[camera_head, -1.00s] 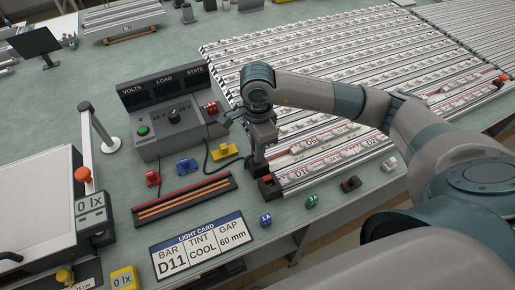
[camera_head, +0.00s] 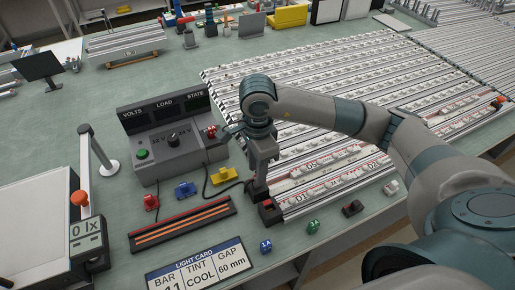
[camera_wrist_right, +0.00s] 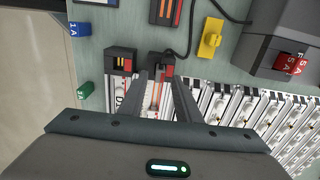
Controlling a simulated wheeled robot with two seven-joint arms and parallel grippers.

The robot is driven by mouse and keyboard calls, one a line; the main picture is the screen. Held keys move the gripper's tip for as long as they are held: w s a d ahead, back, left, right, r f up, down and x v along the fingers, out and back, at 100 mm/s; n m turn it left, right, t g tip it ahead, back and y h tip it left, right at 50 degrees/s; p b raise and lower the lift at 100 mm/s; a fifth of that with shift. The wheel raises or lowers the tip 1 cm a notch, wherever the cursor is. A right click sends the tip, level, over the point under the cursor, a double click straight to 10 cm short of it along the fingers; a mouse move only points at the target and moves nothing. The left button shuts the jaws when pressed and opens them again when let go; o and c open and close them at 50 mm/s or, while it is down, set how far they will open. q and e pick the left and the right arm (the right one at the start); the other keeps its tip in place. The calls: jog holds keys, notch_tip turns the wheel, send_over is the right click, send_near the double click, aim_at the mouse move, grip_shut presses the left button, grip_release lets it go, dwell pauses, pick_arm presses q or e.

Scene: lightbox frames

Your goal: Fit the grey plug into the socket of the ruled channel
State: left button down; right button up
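My right gripper (camera_wrist_right: 162,80) points down at the near left end of the lit bars; in the head view its fingers (camera_head: 261,186) are small. In the right wrist view the fingertips close on both sides of a dark grey plug (camera_wrist_right: 160,62) with red and orange marks and a black cable. The plug is at the end of a channel (camera_wrist_right: 157,96) with red lines running between the fingers. Whether it is seated in a socket I cannot tell. A dark end block with a red patch (camera_wrist_right: 119,61) is beside it; it also shows in the head view (camera_head: 268,213). My left gripper is out of view.
The grey load box (camera_head: 170,140) stands left of the gripper, with yellow (camera_head: 224,175), blue (camera_head: 185,189) and red (camera_head: 151,202) pieces before it. A striped dark strip (camera_head: 182,226) and light card (camera_head: 200,267) lie nearer. Small blocks (camera_head: 312,226) line the front edge.

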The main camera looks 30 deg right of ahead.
notch_tip(320, 180, up, 9)
jog(key=b, duration=0.2)
jog(key=shift+r+b, duration=0.15)
jog(key=shift+b, duration=0.15)
dwell(0.7)
